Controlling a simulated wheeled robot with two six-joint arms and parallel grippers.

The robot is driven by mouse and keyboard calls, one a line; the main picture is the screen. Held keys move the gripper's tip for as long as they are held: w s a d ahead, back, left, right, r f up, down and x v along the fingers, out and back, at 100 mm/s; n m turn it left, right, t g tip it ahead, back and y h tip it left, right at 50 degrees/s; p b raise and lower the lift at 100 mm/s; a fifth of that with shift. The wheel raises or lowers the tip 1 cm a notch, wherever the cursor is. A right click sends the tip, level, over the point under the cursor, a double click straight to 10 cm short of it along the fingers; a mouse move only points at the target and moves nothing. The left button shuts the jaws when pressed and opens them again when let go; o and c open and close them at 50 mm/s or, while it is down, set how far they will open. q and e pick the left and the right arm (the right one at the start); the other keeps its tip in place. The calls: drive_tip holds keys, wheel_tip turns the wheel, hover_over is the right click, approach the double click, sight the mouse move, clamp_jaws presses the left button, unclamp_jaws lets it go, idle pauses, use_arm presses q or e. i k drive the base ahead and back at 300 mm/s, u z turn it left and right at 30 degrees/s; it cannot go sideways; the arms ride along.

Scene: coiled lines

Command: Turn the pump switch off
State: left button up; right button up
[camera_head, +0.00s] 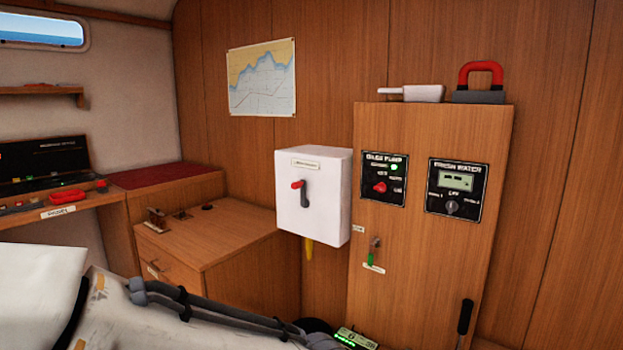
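The bilge pump panel (369,174) is a small black plate on the front of the tall wooden cabinet. It carries a red rotary switch (380,188) in its lower middle. A small green light (394,168) glows above it. The switch's exact pointing is too small to read. To its right, a black fresh water panel (444,205) has a pale display and a dark knob (452,207). A pale arm link with grey cables, apparently mine, crosses the lower left. Neither gripper shows, and nothing visibly touches the pump switch.
A white box (319,217) with a red-tipped lever juts out left of the wooden cabinet (410,258). A key with a green tag (373,252) hangs below the pump panel. A red-handled item (480,75) sits on the cabinet top. The space before both panels looks clear.

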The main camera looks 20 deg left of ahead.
sight(380, 188)
drive_tip(key=k, duration=0.5)
drive_tip(key=u, duration=0.75)
drive_tip(key=i, duration=0.95)
drive_tip(key=z, duration=0.25)
